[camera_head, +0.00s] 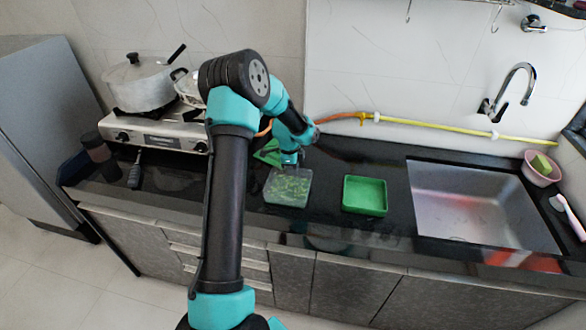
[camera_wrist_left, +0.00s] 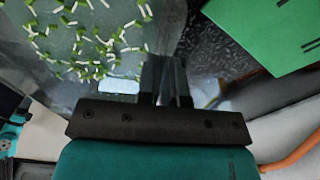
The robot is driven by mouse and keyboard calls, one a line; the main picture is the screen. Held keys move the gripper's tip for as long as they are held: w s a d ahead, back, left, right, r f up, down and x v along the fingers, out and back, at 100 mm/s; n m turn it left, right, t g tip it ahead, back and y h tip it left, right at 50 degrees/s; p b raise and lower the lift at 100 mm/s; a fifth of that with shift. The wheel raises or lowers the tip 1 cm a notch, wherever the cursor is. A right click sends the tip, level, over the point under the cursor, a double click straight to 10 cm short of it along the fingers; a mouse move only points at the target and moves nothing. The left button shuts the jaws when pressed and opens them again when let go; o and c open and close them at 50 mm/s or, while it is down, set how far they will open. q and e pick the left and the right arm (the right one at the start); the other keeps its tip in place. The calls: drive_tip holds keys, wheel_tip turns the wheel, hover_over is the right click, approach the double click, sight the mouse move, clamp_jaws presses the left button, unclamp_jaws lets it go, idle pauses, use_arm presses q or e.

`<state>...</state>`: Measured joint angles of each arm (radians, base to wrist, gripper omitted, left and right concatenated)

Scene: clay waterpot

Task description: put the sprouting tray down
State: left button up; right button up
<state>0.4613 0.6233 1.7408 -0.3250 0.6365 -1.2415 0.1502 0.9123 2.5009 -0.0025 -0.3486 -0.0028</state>
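The sprouting tray (camera_head: 288,188) is a clear, shallow tray with green sprouts inside, at the middle of the black counter in the head view. It fills the upper left of the left wrist view (camera_wrist_left: 95,70), with white-stemmed sprouts showing. My left gripper (camera_head: 290,160) is at the tray's back edge. In the left wrist view its two dark fingers (camera_wrist_left: 166,75) are close together at the tray's edge and look shut on its rim. I cannot tell whether the tray touches the counter. My right gripper is not in view.
An empty green tray (camera_head: 365,195) lies to the right, before the sink (camera_head: 480,205). A green object (camera_head: 267,153) lies behind the sprouting tray, partly hidden by my arm. A stove (camera_head: 155,130) with a pot (camera_head: 143,82) stands left. A yellow hose (camera_head: 440,128) runs along the wall.

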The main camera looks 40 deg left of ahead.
use_arm(q)
drive_tip(key=o, duration=0.3)
drive_tip(key=shift+o, duration=0.2)
drive_tip(key=shift+r, duration=0.1)
wheel_tip(320, 180, up, 12)
drive_tip(key=a, duration=0.1)
drive_tip(key=shift+s+a, duration=0.15)
drive_tip(key=shift+s, duration=0.25)
